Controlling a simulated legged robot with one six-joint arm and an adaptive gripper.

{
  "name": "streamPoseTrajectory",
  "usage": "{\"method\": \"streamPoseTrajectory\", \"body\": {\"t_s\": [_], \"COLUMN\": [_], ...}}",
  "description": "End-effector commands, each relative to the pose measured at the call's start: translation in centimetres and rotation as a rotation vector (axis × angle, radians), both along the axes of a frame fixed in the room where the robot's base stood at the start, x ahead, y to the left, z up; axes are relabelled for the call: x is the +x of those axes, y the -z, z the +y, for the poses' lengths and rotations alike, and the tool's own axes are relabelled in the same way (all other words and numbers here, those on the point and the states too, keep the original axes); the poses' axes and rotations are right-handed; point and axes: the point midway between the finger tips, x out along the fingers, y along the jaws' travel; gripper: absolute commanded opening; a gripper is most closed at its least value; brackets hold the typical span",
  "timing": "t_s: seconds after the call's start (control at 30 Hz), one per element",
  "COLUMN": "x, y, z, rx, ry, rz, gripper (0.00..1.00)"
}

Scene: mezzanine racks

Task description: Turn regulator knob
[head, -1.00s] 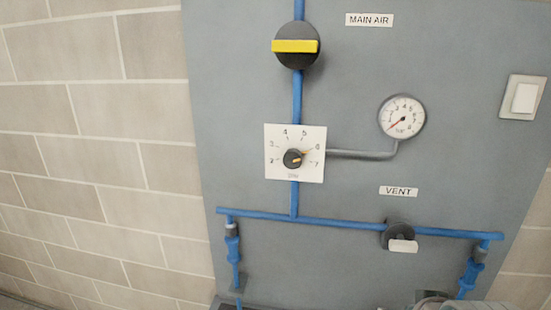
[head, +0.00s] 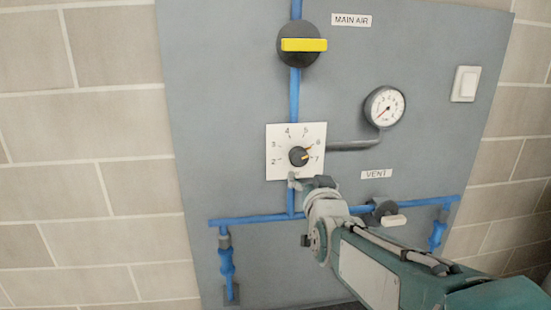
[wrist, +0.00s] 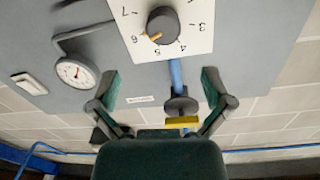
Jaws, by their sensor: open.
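The regulator knob (head: 298,156) is a round black knob on a square white dial plate (head: 275,171) with printed numbers, on a grey panel. An orange mark shows by the knob near the 6. In the wrist view the scene appears upside down, and the knob (wrist: 163,25) is at the top centre, ahead of my fingers. My gripper (head: 306,181) is just below the dial plate in the head view. In the wrist view my gripper (wrist: 161,86) is open, with green-padded fingers spread wide and nothing between them. It appears apart from the knob.
A black valve with a yellow handle (head: 304,45) sits above the dial on a blue pipe. A gauge (head: 384,107) and a white switch (head: 465,84) are to the right. A vent valve with a white handle (head: 393,220) is at lower right, partly behind my arm.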

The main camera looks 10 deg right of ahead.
Motion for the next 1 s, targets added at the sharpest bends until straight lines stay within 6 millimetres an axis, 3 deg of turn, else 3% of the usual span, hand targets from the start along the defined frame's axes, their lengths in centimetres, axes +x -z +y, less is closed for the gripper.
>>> {"method": "streamPoseTrajectory", "body": {"t_s": [0.27,0.63,0.8,1.0], "x": [3.4,9.1,10.5,10.7], "y": [0.1,0.1,0.1,0.0], "z": [1.1,0.7,0.5,0.7], "rx": [-0.011,-0.009,-0.009,-0.010], "ry": [-0.003,-0.003,-0.003,-0.004], "rz": [0.000,0.001,0.001,0.000], "gripper": [1.00,1.00,1.00,1.00]}}
